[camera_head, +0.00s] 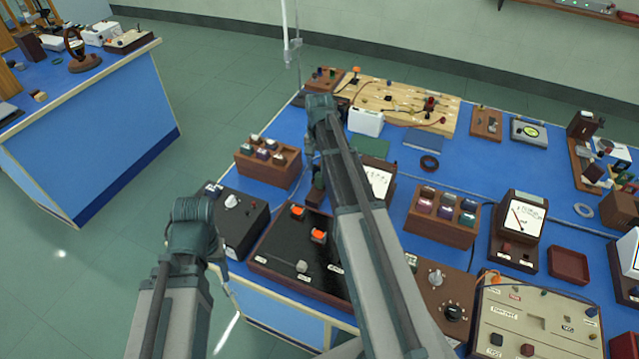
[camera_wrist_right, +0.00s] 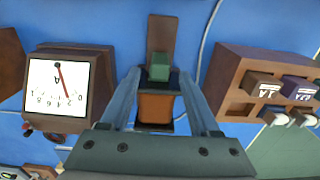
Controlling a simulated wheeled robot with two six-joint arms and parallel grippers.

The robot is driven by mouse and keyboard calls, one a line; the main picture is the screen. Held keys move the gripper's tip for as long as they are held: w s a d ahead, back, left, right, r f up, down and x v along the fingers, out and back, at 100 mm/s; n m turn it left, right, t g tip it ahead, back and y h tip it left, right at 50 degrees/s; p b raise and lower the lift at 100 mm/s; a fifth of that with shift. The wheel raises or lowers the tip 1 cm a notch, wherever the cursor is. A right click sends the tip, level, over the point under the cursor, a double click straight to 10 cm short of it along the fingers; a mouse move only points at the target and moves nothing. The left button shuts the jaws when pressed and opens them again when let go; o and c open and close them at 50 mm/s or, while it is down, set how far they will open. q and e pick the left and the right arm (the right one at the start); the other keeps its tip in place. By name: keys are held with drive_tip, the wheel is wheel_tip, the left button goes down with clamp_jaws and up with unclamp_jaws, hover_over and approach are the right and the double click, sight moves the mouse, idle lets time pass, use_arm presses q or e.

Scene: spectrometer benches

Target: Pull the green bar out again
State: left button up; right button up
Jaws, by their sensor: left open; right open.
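In the right wrist view a small green block (camera_wrist_right: 160,67), which looks like the bar's end, shows at a narrow brown wooden piece (camera_wrist_right: 159,32). An orange-brown block (camera_wrist_right: 155,108) in a dark frame lies just nearer. My right gripper (camera_wrist_right: 159,80) is open, with one finger on each side of these. I cannot tell whether the fingers touch the green block. In the head view my right arm reaches over the blue bench and mostly hides this spot. My left gripper (camera_head: 195,228) is at the bench's near left edge, its fingers mostly hidden by its own arm.
A meter (camera_wrist_right: 58,88) stands left of the right gripper, and a wooden box of labelled cells (camera_wrist_right: 262,85) right of it. In the head view a black panel with orange buttons (camera_head: 290,255) and a dark box (camera_head: 238,218) lie in front. The floor at left is free.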

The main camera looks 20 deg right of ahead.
sight(319, 174)
wheel_tip(319, 174, down, 4)
drive_tip(key=shift+r+b, duration=0.25)
drive_tip(key=shift+b, duration=1)
use_arm(q)
wheel_tip(319, 174, down, 4)
drive_tip(key=shift+r, duration=0.25)
use_arm(e)
clamp_jaws()
